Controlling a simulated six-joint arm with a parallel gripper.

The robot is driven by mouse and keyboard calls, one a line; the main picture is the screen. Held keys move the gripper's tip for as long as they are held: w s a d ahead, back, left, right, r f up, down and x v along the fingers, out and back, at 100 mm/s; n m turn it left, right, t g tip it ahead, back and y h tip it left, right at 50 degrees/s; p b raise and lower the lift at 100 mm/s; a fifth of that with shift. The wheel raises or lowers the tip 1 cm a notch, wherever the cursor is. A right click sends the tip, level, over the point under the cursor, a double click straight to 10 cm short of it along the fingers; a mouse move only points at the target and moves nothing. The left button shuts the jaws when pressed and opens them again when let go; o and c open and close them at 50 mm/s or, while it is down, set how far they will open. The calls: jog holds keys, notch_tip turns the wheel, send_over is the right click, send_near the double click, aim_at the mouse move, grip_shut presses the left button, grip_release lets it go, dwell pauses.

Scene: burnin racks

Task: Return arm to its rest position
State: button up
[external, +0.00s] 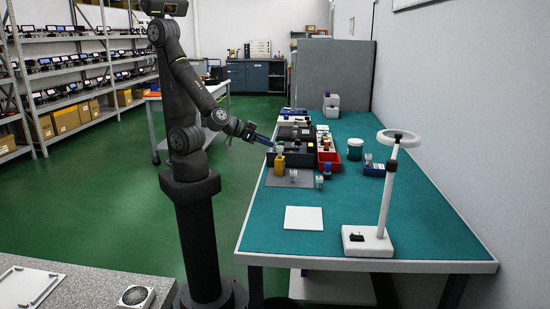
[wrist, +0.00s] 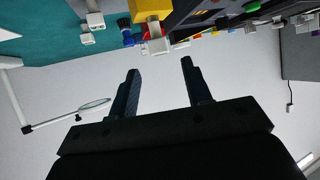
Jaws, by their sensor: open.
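My arm (external: 185,85) stands on its dark column at the left of the green-topped bench, with the forearm angled down toward the bench. My gripper (external: 271,143) is over the bench's left edge, close to the yellow block and the black tray in the external view; any contact there is too small to tell. In the wrist view my gripper (wrist: 158,80) has its two dark fingers spread apart with nothing between them. The yellow block (wrist: 150,9) shows beyond the fingertips, at the top edge.
Shelves (external: 80,70) stand at the far left. Green floor (external: 110,200) is open behind my arm.

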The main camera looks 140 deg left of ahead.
aim_at(280, 147)
jog(key=shift+s+d+r, duration=0.1)
jog(key=shift+d, duration=0.05)
dwell(0.4)
jog(key=shift+x, duration=3.85)
jog(key=shift+r, duration=0.25)
jog(key=shift+s+f, duration=0.1)
jog(key=shift+f, duration=0.05)
